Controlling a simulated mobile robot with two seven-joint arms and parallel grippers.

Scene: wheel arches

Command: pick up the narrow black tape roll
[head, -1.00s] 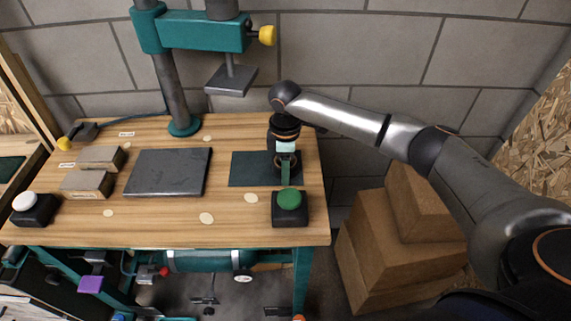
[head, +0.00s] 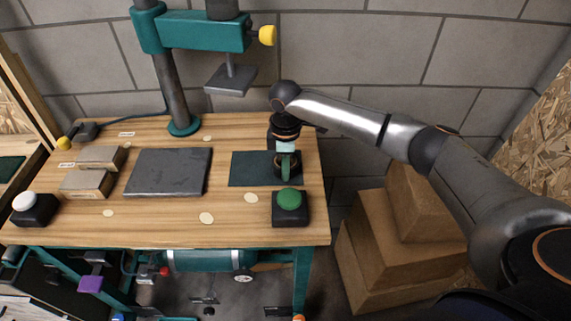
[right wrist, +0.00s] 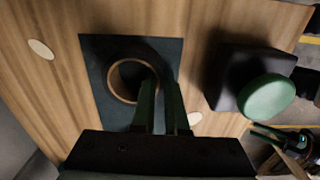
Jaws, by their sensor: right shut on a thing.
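The black tape roll (right wrist: 112,88), a dark ring with a thin brown core edge, lies flat on the dark green mat (head: 247,168). My right gripper (right wrist: 160,95) points down at it. Its two green fingers are shut on the roll's wall on the side near the gripper, one finger at the hole and one outside. In the head view my right gripper (head: 286,168) is over the mat's right part and largely hides the roll. My left gripper is not in view.
A green button on a black box (head: 290,200) stands close in front of the gripper. A dark steel plate (head: 167,172), grey blocks (head: 87,182) and a white button box (head: 34,210) are to the left. A press (head: 190,34) stands behind. Cardboard boxes (head: 395,250) are right of the table.

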